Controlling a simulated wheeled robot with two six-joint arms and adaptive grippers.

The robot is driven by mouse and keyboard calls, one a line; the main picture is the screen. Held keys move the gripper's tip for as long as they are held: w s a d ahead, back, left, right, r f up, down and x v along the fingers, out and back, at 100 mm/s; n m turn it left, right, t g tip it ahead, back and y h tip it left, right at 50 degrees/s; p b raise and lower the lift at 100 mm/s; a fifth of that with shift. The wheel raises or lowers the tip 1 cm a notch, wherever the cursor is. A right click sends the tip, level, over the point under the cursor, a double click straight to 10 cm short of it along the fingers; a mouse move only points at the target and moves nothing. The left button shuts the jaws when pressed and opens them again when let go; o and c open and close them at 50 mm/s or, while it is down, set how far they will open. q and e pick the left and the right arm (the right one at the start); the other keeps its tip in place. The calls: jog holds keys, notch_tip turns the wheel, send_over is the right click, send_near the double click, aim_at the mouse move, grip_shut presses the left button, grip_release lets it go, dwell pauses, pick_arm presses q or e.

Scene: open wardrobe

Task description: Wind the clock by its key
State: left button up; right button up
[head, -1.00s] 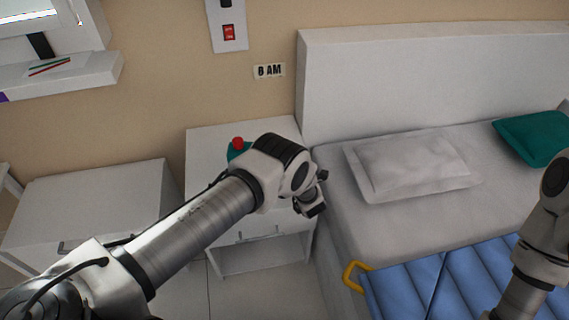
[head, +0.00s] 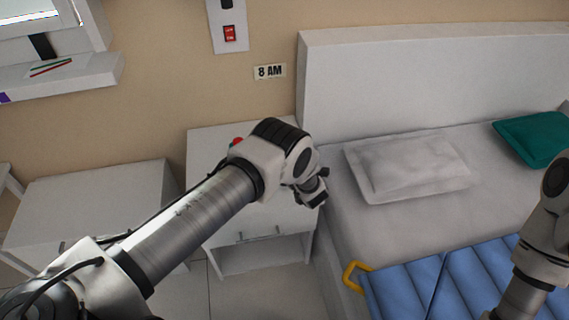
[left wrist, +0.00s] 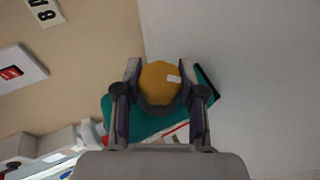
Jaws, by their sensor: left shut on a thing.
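In the left wrist view, my left gripper (left wrist: 161,78) is shut on a rounded orange knob, which looks like the clock's key (left wrist: 160,80). The teal clock (left wrist: 112,108) is behind and below the knob, partly covered by the fingers. In the head view, only the clock's red top (head: 238,141) shows clearly, just behind my left wrist. That wrist hides the rest of the clock, the key and the left fingertips. My right arm enters at the right edge, over the bed; its gripper is out of view.
The clock is on a white nightstand (head: 207,146) beside a bed with a pillow (head: 408,165) and a blue quilted cover (head: 470,280). A white cabinet (head: 85,195) stands to the left.

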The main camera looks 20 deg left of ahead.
pick_arm(q)
jog(key=m+g+h+b, duration=0.1)
jog(key=g+h, duration=0.1)
jog(key=g, duration=0.1)
jog(key=shift+g+b, duration=0.35)
jog(key=shift+g, duration=0.05)
pick_arm(e)
jog(key=shift+f, duration=0.9)
pick_arm(q)
jog(key=o, duration=1.2)
jog(key=shift+c, duration=0.2)
jog(key=shift+s+d+r, duration=0.1)
jog(key=shift+d+r, duration=0.2)
jog(key=shift+r, duration=0.05)
jog(key=v, duration=1.1)
jog(key=shift+r, duration=0.15)
jog(key=shift+a, duration=0.15)
